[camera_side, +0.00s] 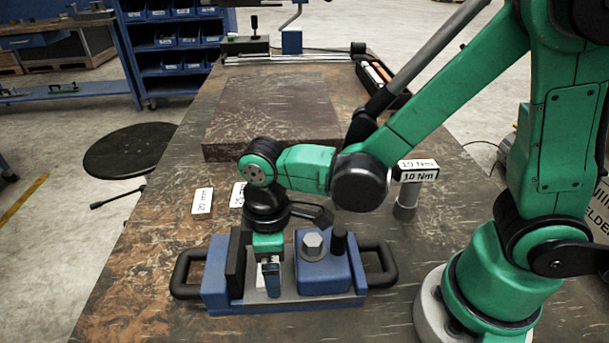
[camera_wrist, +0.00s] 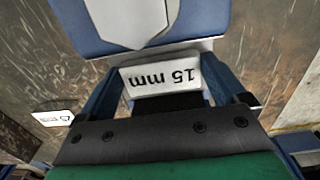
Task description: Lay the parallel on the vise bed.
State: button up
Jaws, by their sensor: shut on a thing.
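The parallel (camera_wrist: 160,78), a pale block marked "15 mm", sits between the two blue fingers of my gripper (camera_wrist: 164,90) in the wrist view. My gripper (camera_side: 269,278) is shut on it. In the side view my gripper points down into the gap between the jaws of the blue vise (camera_side: 325,273), low over the vise bed. Only a pale sliver of the parallel (camera_side: 265,260) shows there, behind the fingers. Whether it touches the bed cannot be told. The vise also shows at the top of the wrist view (camera_wrist: 200,18).
White labels, one reading "20 mm" (camera_side: 202,201), lie left behind the vise. A grey post (camera_side: 406,198) with "10 Nm" tags stands behind its right side. A raised plate (camera_side: 270,105) and a dark tray (camera_side: 378,76) lie farther back. The vise's black handles (camera_side: 185,275) stick out both sides.

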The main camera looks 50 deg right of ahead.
jog(key=shift+f, duration=0.1)
jog(key=o, duration=1.4)
notch_tip(320, 180, up, 12)
jog(key=d+m+t, duration=0.2)
jog(key=d+m, duration=0.1)
jog(key=d, duration=0.1)
jog(key=d+f+m+t, duration=0.1)
jog(key=d+m+t, duration=0.1)
jog(key=d+m, duration=0.1)
jog(key=w+d+m+t, duration=0.1)
jog(key=d+m+t, duration=0.2)
jog(key=d, duration=0.2)
jog(key=shift+f, duration=0.25)
